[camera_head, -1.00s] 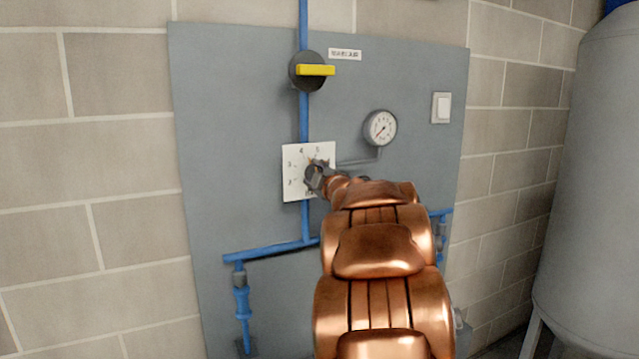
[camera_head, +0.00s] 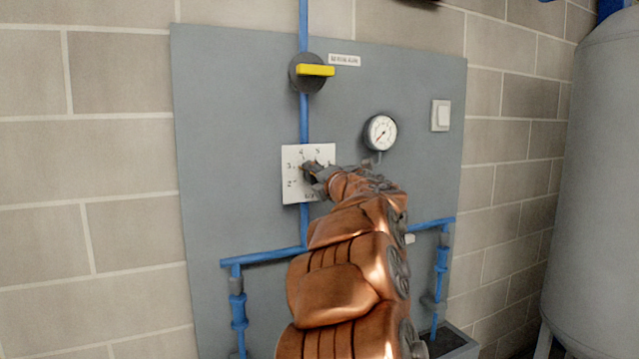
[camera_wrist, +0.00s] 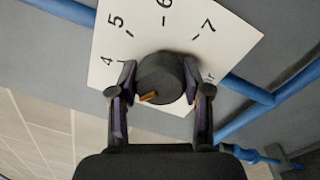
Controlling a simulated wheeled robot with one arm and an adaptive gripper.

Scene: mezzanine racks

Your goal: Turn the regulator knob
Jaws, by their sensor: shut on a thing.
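The regulator knob (camera_wrist: 160,78) is a dark round knob with an orange pointer mark. In the wrist view it sits between the two fingers of my gripper (camera_wrist: 161,92), which are shut on its sides. The white dial plate (camera_wrist: 180,28) behind it carries printed numbers; 4, 5, 6 and 7 show there. The orange mark lies on the knob's lower side in that view. In the head view the plate (camera_head: 293,186) is on the grey panel, and my gripper (camera_head: 314,173) reaches it from the lower right. My gripper largely hides the knob there.
The grey panel (camera_head: 235,130) also holds a black valve with a yellow handle (camera_head: 316,70), a round gauge (camera_head: 380,132) and a white switch (camera_head: 441,115). Blue pipes (camera_head: 262,253) run above and below the dial. A grey tank (camera_head: 605,180) stands at the right.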

